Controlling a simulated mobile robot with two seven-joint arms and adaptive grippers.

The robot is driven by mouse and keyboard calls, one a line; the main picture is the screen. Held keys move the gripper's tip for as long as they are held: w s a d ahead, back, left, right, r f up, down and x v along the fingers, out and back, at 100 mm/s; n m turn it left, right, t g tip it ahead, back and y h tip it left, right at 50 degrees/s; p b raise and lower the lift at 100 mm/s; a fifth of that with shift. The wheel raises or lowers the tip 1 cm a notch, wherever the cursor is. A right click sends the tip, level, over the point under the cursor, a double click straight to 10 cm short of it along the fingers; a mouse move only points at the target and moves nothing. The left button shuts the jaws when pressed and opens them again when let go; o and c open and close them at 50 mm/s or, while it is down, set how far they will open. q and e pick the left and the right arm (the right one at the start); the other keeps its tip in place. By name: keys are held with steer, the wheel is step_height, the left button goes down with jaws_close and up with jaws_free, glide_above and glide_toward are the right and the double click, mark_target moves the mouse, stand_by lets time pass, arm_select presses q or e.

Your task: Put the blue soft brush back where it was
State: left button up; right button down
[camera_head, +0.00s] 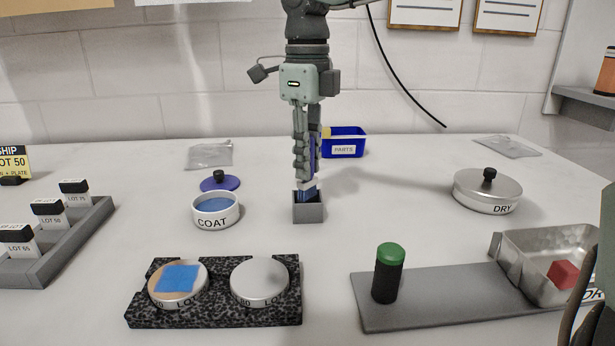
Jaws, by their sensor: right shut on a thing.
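The blue soft brush (308,190) is upright in the middle of the camera_head view, held in my right gripper (306,172). The gripper points straight down and is shut on the brush, and its fingers hide part of the handle. The brush's lower end is at the mouth of a small grey square holder (308,214). It appears to be inside the opening, but I cannot tell how deep it sits or whether it touches the bottom.
A COAT dish (215,221) with blue contents and its purple lid (220,184) stand left of the holder. A blue PARTS bin (346,152) is behind it. A speckled block (215,316) with two round pieces lies in front. A DRY tin (487,198) stands right.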

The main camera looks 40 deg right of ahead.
step_height(320, 180, down, 4)
steer(key=shift+r, duration=0.25)
arm_select(q)
steer(key=shift+s+a+f, duration=0.1)
steer(key=shift+s+f, duration=0.6)
steer(key=shift+f, duration=0.25)
steer(key=shift+w, duration=0.1)
arm_select(e)
steer(key=shift+f, duration=0.1)
steer(key=shift+f, duration=0.1)
steer(key=c, duration=1.6)
jaws_free()
steer(key=shift+c, duration=0.2)
steer(key=shift+o, duration=1.1)
arm_select(q)
steer(key=shift+w+r, duration=0.6)
steer(key=shift+r, duration=0.2)
steer(key=shift+s, duration=0.1)
